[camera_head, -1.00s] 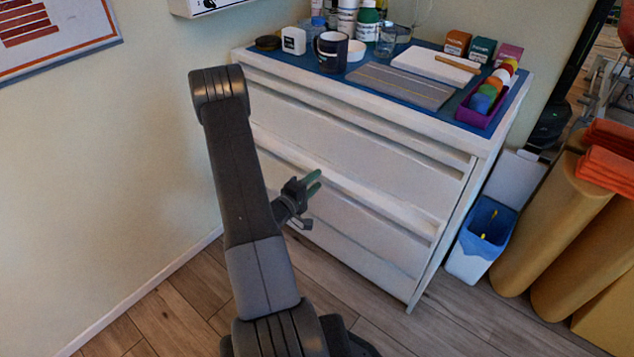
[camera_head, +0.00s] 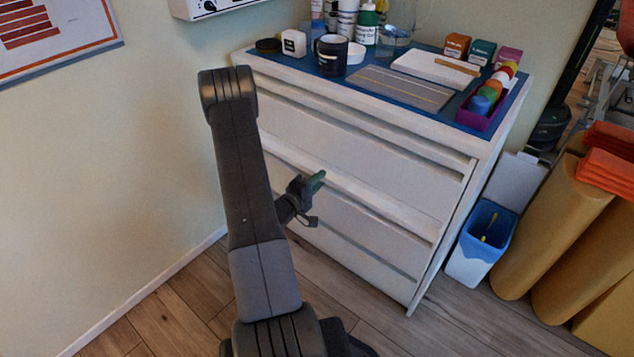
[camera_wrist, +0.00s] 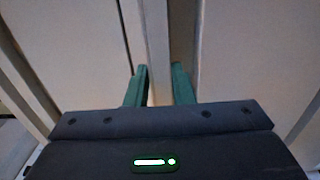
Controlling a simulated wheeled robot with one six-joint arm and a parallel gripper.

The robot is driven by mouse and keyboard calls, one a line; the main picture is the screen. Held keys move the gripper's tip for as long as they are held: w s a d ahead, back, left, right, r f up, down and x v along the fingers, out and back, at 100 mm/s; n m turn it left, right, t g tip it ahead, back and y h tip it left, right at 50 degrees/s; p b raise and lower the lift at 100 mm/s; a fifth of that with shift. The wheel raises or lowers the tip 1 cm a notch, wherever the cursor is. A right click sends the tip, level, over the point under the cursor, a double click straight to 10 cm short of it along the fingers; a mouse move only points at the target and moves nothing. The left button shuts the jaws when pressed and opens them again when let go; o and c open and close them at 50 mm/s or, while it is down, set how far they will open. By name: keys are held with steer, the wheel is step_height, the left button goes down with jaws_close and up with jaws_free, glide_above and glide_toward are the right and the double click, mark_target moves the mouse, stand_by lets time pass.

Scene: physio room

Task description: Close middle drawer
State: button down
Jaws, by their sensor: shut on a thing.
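The white chest of drawers (camera_head: 360,150) stands against the wall, with several drawer fronts stacked in it. The middle drawer (camera_head: 385,209) has a pale ledge along its top edge; how far it stands out is hard to tell. My gripper (camera_head: 319,180) is at the left part of this ledge, its green fingers close together. In the wrist view, the fingers of my gripper (camera_wrist: 160,86) lie on both sides of a pale upright strip, the drawer's edge (camera_wrist: 158,45), and are shut on it. A dark gap shows right of that strip.
The blue chest top holds a dark mug (camera_head: 331,54), bottles, small boxes and a purple tray (camera_head: 473,119) of coloured items. A bin with a blue liner (camera_head: 484,238) and tan rolls (camera_head: 545,225) stand at the right. Bare wooden floor (camera_head: 180,310) lies at the front left.

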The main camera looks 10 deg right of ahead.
steer(key=shift+x, duration=1.8)
steer(key=shift+f, duration=0.15)
steer(key=c, duration=1.3)
jaws_free()
steer(key=shift+w+d+f, duration=0.1)
steer(key=shift+d, duration=0.05)
steer(key=shift+a, duration=0.25)
steer(key=p+v, duration=0.2)
steer(key=v, duration=1.1)
steer(key=shift+s+a, duration=0.1)
steer(key=shift+s, duration=0.15)
